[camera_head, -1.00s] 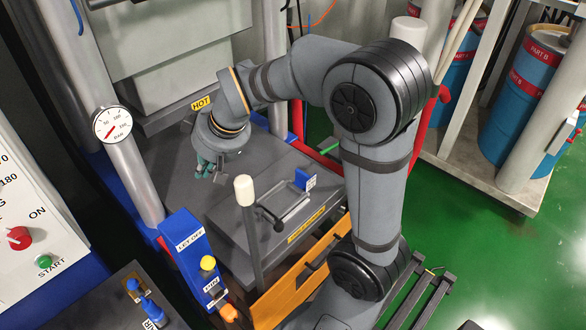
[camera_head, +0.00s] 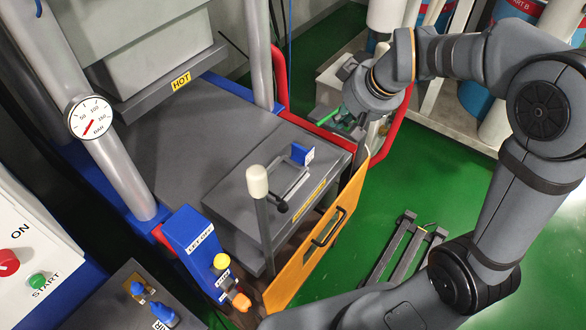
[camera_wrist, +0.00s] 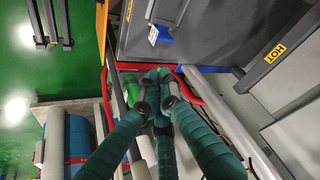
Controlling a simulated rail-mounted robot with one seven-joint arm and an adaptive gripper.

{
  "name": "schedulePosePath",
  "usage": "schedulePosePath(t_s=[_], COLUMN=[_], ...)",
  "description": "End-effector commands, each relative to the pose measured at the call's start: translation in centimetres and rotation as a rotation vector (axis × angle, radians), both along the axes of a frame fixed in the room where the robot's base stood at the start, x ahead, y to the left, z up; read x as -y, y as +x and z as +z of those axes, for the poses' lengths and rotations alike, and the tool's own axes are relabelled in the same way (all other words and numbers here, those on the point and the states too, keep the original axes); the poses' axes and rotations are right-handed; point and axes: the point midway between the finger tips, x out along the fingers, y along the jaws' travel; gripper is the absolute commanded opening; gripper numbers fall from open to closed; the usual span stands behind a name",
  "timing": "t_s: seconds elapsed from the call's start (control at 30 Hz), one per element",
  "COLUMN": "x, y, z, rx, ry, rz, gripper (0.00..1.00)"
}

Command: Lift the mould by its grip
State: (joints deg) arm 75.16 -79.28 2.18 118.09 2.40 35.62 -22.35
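The mould looks to be the grey block (camera_head: 235,195) on the press bed. A slim raised frame that looks like its grip (camera_head: 293,190) lies on top, with a blue-and-white tag (camera_head: 302,154) at its far end. In the wrist view the grip (camera_wrist: 151,12) shows at the top edge. My gripper (camera_head: 347,122) is beyond the mould's right end, by the red rail, apart from the grip. Its teal fingers (camera_wrist: 158,88) converge beside a green stick-like part (camera_wrist: 130,103). Whether they are closed on it, I cannot tell.
An orange panel (camera_head: 290,280) with a dark handle stands along the front of the press. A white-topped lever (camera_head: 257,182) rises before the mould. The red rail (camera_head: 281,75) curves close to my gripper. The hot platen (camera_head: 160,85) hangs behind.

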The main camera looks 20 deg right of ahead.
Motion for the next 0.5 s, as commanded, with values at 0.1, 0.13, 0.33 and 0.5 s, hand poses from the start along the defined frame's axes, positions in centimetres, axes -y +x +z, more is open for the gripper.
schedulePosePath(t_s=[0.1,0.13,0.33,0.5], x=[0.01,0.02,0.01,0.02], y=[0.00,0.00,0.00,0.00], z=[0.00,0.00,0.00,0.00], rx=[0.000,0.000,0.000,0.000], ry=[0.000,0.000,0.000,0.000], rz=[0.000,0.000,0.000,0.000], gripper=[0.00,0.00,0.00,0.04])
